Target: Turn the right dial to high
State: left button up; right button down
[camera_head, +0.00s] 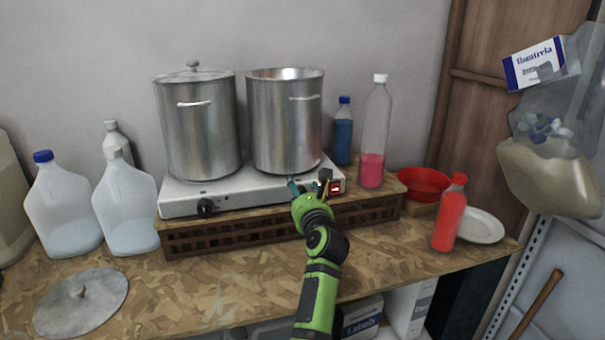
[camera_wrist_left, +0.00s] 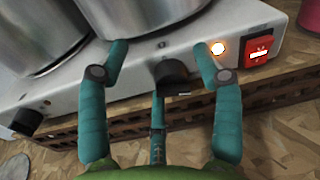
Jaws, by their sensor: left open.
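The silver double hot plate (camera_head: 260,191) stands on a brown lattice crate. Its black right dial (camera_wrist_left: 172,75) shows in the left wrist view, between the finger ends of my left gripper (camera_wrist_left: 160,50). The teal fingers are open around the dial, one on each side and a third below; I cannot tell whether any touches it. In the head view my left gripper (camera_head: 309,186) is at the hot plate's right front and hides most of this dial. The left dial (camera_head: 206,207) is clear. A lit indicator (camera_wrist_left: 217,48) and red switch (camera_wrist_left: 257,50) are right of the right dial. My right gripper is not seen.
Two steel pots (camera_head: 198,135) (camera_head: 287,125) stand on the hot plate. The lattice crate (camera_head: 240,235) lies below it. Bottles and jugs are on both sides, including a red bottle (camera_head: 448,218) at right. A loose lid (camera_head: 82,302) lies front left.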

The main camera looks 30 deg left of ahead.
pick_arm(q)
notch_tip(320, 180, up, 8)
jog(key=shift+r, duration=0.15)
jog(key=shift+w+d, duration=0.1)
jog(key=shift+d, duration=0.05)
